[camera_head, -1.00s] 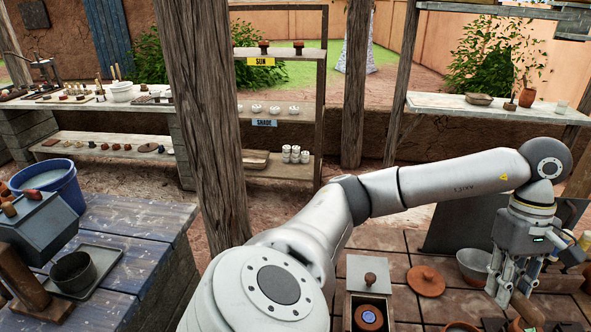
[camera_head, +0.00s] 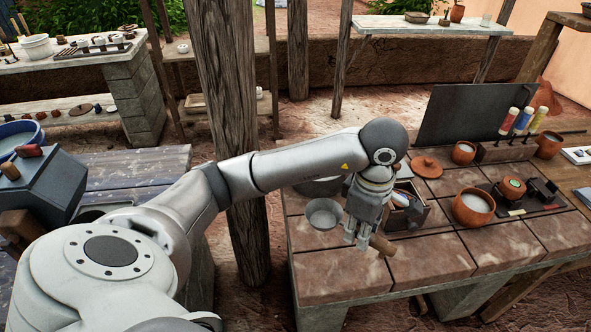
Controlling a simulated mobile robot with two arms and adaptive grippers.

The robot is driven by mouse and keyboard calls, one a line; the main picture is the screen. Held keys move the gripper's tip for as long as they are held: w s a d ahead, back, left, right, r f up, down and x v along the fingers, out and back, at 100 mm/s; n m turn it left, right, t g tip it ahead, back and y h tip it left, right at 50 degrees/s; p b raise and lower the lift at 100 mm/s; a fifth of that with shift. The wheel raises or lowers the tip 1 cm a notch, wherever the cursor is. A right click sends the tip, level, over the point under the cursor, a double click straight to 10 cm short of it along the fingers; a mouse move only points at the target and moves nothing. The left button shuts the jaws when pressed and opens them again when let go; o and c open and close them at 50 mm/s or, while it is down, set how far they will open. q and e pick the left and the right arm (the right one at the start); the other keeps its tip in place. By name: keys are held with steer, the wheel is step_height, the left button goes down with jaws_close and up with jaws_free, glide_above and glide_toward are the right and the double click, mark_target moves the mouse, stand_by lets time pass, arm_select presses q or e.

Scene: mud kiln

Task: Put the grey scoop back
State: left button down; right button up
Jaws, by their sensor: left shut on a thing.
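The grey scoop (camera_head: 323,214) is a round metal bowl with a brown wooden handle (camera_head: 382,245). It is held over the left part of the tiled worktop, with its bowl to the left of my left gripper and the handle end showing to the right. My left gripper (camera_head: 364,236) points down and is shut on the scoop's handle. The fingers hide the middle of the handle. I cannot tell how high the scoop is above the tiles. My right gripper is not in view.
A box (camera_head: 417,222) sits just right of my gripper. A dark round vessel (camera_head: 318,187) stands behind the scoop. A terracotta lid (camera_head: 427,167), a bowl of pale material (camera_head: 473,207) and a bottle rack (camera_head: 505,151) stand further right. The front tiles (camera_head: 440,269) are clear.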

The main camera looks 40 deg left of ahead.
arm_select(q)
steer(key=w+a+f+p, duration=0.1)
steer(key=w+a+f, duration=0.1)
steer(key=a+f, duration=0.1)
steer(key=w+a+f+p, duration=0.1)
steer(key=w+a+f, duration=0.2)
steer(key=a, duration=0.1)
steer(key=w+a+f+p, duration=0.1)
steer(key=w+a+f, duration=0.1)
steer(key=a+f, duration=0.1)
steer(key=shift+w+a+f, duration=0.1)
steer(key=shift+w+a, duration=0.15)
steer(key=shift+w, duration=0.15)
steer(key=shift+w+a+f, duration=0.1)
steer(key=shift+a+f, duration=0.05)
steer(key=shift+f, duration=0.05)
step_height(320, 180, down, 3)
steer(key=shift+a+r+p, duration=0.1)
steer(key=shift+a+p, duration=0.05)
steer(key=shift+p, duration=0.7)
steer(key=shift+w+f, duration=0.1)
steer(key=shift+f, duration=0.25)
